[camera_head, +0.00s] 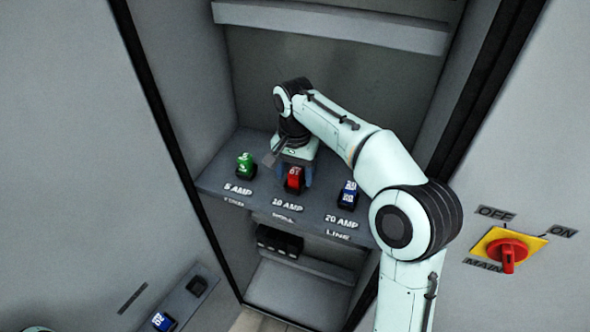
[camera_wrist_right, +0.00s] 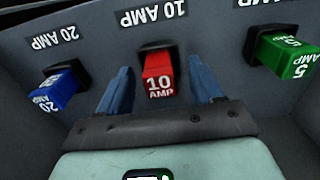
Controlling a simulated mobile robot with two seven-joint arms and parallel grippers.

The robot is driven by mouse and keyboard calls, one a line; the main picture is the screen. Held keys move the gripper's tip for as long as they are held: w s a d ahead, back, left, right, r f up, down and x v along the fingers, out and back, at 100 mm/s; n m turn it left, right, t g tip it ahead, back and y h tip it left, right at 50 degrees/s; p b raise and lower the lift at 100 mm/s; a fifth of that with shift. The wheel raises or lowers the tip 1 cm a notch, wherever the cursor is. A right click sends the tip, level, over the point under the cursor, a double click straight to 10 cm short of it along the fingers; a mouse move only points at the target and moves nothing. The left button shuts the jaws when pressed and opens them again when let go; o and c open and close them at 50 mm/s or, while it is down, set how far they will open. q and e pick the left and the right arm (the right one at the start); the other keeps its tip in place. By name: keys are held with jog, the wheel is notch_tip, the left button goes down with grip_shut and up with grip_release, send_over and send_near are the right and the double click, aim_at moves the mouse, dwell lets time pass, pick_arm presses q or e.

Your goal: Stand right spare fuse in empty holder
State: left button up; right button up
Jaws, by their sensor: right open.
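A red 10 AMP fuse (camera_head: 293,180) stands in a black holder on the shelf ledge, above the 10 AMP label. My right gripper (camera_head: 292,172) is open around it. In the right wrist view, the blue fingers of my gripper (camera_wrist_right: 158,72) stand on either side of the red fuse (camera_wrist_right: 158,75), with gaps to both. A green 5 AMP fuse (camera_head: 245,165) stands to the left and a blue 20 AMP fuse (camera_head: 348,194) to the right. On a lower ledge, another blue fuse (camera_head: 163,321) sits near a dark holder (camera_head: 197,286) that looks empty. My left gripper is out of view.
The labelled ledge (camera_head: 215,182) sits inside an open cabinet. A black block (camera_head: 279,241) is below it. A red MAIN switch (camera_head: 507,252) on a yellow plate is on the right panel. The cabinet's side walls flank my right arm.

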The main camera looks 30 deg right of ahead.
notch_tip(320, 180, up, 7)
jog(key=shift+f+p, duration=0.2)
jog(key=shift+p, duration=0.45)
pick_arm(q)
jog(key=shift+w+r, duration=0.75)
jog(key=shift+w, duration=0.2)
pick_arm(e)
notch_tip(320, 180, up, 7)
jog(key=shift+f, duration=0.15)
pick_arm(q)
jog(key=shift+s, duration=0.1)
